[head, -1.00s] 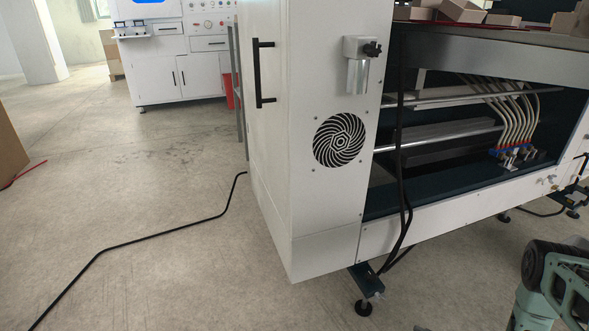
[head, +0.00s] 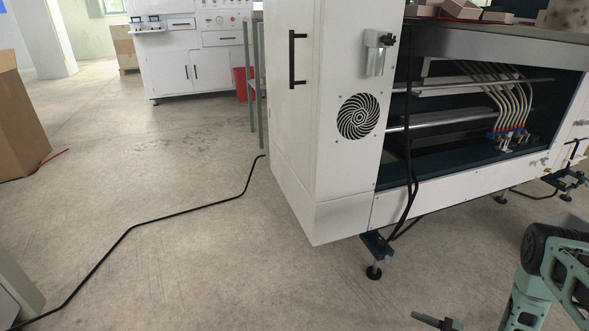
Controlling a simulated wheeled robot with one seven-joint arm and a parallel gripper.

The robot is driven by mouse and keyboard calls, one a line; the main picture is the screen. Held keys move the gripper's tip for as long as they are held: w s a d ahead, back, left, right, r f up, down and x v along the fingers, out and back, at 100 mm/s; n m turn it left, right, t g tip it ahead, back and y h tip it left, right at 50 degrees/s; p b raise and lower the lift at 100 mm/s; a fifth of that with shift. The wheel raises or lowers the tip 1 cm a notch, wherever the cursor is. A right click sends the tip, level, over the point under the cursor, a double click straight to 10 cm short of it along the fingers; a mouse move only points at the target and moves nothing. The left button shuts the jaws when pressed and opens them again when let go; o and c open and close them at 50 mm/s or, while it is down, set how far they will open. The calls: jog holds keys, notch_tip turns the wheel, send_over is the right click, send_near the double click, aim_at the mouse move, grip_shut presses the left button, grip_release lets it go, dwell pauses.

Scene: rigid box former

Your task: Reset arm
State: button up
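My arm (head: 556,270), green with dark joints, shows at the lower right corner, in front of the box-forming machine. A small dark piece at the bottom edge, left of the arm, looks like the tip of my gripper (head: 437,321). Most of it is cut off by the frame, so its opening and anything between its fingers are hidden. The white box-forming machine (head: 335,190) stands at centre and right, with a round fan grille, a black handle and an open lower bay. The visible arm links are apart from the machine in the picture.
A black cable (head: 190,210) runs across the floor to the machine. A cardboard box (head: 18,120) stands at the left, and a pale panel (head: 14,290) at the lower left edge. A white cabinet (head: 195,75) stands behind. The floor (head: 230,270) between is otherwise clear.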

jog(key=w+a+r+g+h, duration=0.1)
jog(key=w+a+r+h, duration=0.15)
jog(key=w+r, duration=0.45)
jog(key=w+a+r+h, duration=0.2)
jog(key=w+r+h, duration=0.15)
jog(key=w, duration=0.55)
jog(key=a+r+m+g+h+p, duration=0.1)
jog(key=a+r+h, duration=0.1)
jog(key=a+r, duration=0.35)
jog(key=a+r+m+g+h, duration=0.1)
jog(key=a+r, duration=0.1)
jog(key=r, duration=0.6)
jog(key=s+a+r+m+g+h, duration=0.1)
jog(key=s+a+r+g, duration=0.1)
jog(key=s+a+r, duration=0.35)
jog(key=s+a+r+g+h, duration=0.1)
jog(key=s+a+r+h, duration=0.15)
jog(key=s+r, duration=0.6)
jog(key=s+r+g+p, duration=0.1)
jog(key=s+r+g, duration=0.15)
jog(key=s, duration=0.85)
jog(key=s+r+g, duration=0.1)
jog(key=s+r, duration=0.3)
jog(key=s, duration=0.6)
notch_tip(320, 180, up, 38)
jog(key=s+p, duration=0.1)
jog(key=p, duration=3.7)
jog(key=shift+a+m+h, duration=0.15)
jog(key=shift+m+h, duration=0.25)
jog(key=shift+h, duration=0.05)
